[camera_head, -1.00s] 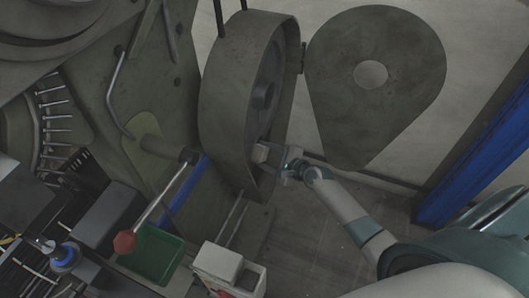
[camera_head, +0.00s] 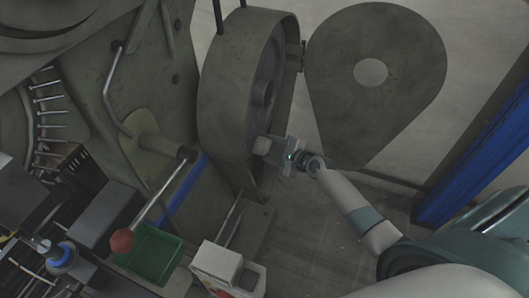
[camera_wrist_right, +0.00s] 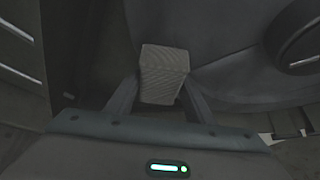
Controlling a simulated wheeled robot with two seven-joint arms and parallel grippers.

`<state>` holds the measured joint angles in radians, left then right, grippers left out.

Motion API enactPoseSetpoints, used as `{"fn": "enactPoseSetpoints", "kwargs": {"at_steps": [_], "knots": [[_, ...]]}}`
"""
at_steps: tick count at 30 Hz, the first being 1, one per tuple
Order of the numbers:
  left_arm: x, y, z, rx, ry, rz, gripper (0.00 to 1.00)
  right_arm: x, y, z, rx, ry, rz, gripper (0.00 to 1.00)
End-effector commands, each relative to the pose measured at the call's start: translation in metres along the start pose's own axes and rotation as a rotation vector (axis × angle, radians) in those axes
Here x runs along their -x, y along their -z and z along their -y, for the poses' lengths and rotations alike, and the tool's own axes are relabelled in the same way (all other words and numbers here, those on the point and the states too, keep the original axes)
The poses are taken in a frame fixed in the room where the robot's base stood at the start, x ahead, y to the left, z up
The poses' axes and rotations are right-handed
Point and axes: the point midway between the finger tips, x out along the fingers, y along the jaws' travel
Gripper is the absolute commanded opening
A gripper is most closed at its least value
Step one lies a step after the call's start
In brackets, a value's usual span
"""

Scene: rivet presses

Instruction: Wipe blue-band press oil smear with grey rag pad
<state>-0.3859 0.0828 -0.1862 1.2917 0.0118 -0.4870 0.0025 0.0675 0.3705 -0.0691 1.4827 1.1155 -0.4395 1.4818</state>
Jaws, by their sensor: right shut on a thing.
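My right gripper (camera_head: 276,150) is shut on the grey rag pad (camera_head: 262,146), a small light-grey block. It holds the pad at the open side of the round press housing (camera_head: 225,95), near the lower rim of the wheel inside. In the right wrist view the pad (camera_wrist_right: 163,72) sits between the two fingers, in front of a dark curved surface. I cannot tell whether the pad touches it. A blue band (camera_head: 184,192) runs down the press frame to the left. I cannot make out an oil smear. My left gripper is not in view.
A pear-shaped grey cover (camera_head: 410,75) stands open on the right of the housing. A lever with a red knob (camera_head: 121,240), a green bin (camera_head: 152,257) and a white box (camera_head: 217,262) are at lower left. A blue post (camera_head: 475,160) is at right.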

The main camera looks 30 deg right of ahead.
Motion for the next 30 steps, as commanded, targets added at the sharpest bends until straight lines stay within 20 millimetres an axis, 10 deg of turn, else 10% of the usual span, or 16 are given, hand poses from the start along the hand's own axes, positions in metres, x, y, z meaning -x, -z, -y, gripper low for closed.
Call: {"fn": "enactPoseSetpoints", "kwargs": {"at_steps": [30], "knots": [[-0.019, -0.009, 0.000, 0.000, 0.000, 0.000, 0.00, -0.016, 0.023, 0.026, 0.002, 0.002, 0.000, 0.30]]}}
